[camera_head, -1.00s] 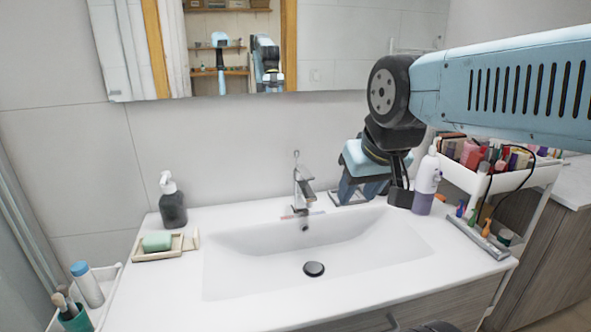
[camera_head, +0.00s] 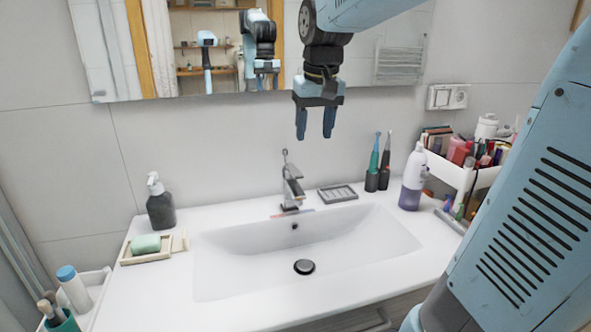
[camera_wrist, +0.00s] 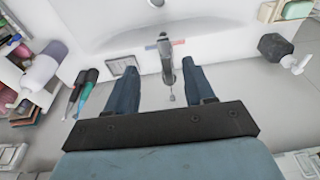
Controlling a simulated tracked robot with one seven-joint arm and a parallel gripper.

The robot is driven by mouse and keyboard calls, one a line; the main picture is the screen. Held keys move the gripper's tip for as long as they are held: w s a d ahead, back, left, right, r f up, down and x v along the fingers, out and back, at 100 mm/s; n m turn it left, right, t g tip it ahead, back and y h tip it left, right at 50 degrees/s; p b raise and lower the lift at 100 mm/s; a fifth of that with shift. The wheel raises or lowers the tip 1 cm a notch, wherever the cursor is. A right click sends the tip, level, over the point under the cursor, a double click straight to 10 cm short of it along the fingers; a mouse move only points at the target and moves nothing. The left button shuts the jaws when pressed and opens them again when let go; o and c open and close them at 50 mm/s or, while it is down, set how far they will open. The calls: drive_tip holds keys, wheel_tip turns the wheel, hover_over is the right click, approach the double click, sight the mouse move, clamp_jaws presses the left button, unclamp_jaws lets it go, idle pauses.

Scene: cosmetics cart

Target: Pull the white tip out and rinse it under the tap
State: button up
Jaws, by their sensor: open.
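My gripper (camera_head: 315,137) is open and empty, pointing down high above the back of the basin. In the wrist view its two fingers (camera_wrist: 159,66) frame the tap. The metal tap (camera_head: 292,187) stands at the basin's back edge, below and slightly left of the gripper; it also shows in the wrist view (camera_wrist: 167,68). Two slim upright handles stand right of the tap, one teal (camera_head: 373,165) and one dark (camera_head: 385,162), in dark holders. They also show in the wrist view, the teal one (camera_wrist: 88,80) left of my fingers. I cannot make out a white tip on either.
A grey soap dish (camera_head: 338,193) lies between tap and handles. A purple-white bottle (camera_head: 412,180) and a crowded white cart (camera_head: 455,172) stand right. A dark dispenser (camera_head: 160,205) and green soap (camera_head: 146,243) are left. The white basin (camera_head: 245,260) is empty.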

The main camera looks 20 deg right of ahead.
drive_tip(key=g, duration=0.2)
hover_over(298, 174)
drive_tip(key=f, duration=0.1)
wheel_tip(298, 174, down, 14)
drive_tip(key=shift+w+f, duration=0.15)
idle(0.4)
clamp_jaws()
idle(0.3)
